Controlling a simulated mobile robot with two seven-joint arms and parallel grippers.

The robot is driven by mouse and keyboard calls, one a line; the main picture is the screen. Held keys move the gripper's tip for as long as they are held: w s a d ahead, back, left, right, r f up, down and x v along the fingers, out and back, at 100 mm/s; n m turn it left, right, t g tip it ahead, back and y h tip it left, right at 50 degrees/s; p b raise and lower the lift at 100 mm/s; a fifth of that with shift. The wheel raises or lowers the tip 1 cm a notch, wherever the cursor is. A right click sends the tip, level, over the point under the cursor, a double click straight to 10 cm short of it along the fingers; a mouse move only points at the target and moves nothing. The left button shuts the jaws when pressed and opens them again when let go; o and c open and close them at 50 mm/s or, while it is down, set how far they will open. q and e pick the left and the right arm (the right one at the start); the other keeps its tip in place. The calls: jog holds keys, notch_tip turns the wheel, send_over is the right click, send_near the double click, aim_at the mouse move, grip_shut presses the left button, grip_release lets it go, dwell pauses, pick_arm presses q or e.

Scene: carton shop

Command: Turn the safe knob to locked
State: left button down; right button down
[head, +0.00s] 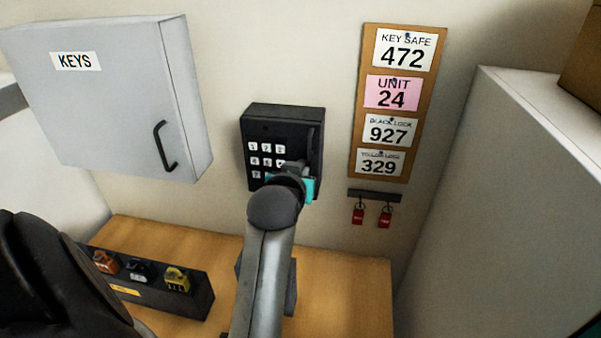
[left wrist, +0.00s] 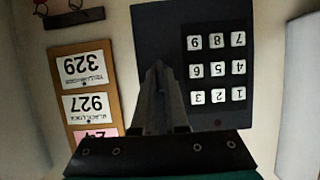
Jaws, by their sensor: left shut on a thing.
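The black key safe (head: 270,120) with white number keys is mounted on the wall in the middle of the head view. It shows upside down in the left wrist view (left wrist: 158,22). My left gripper (left wrist: 157,70) is at the safe's face, beside the keypad, on the keypad's right in the head view. Its fingers are close together and shut on the knob. The knob is mostly hidden by the fingers, so its turn angle cannot be read. My right gripper is not in view.
A grey KEYS cabinet (head: 105,105) hangs at the left. A board with number cards (head: 355,135) and a rack with red-tagged keys (head: 374,196) are right of the safe. A dark holder (head: 195,300) with padlocks stands on the wooden bench (head: 345,285). A white cabinet (head: 510,200) bounds the right.

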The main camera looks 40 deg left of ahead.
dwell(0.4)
pick_arm(q)
jog(key=c, duration=0.9)
grip_release()
jog(key=shift+c, duration=0.2)
jog(key=shift+r, duration=0.1)
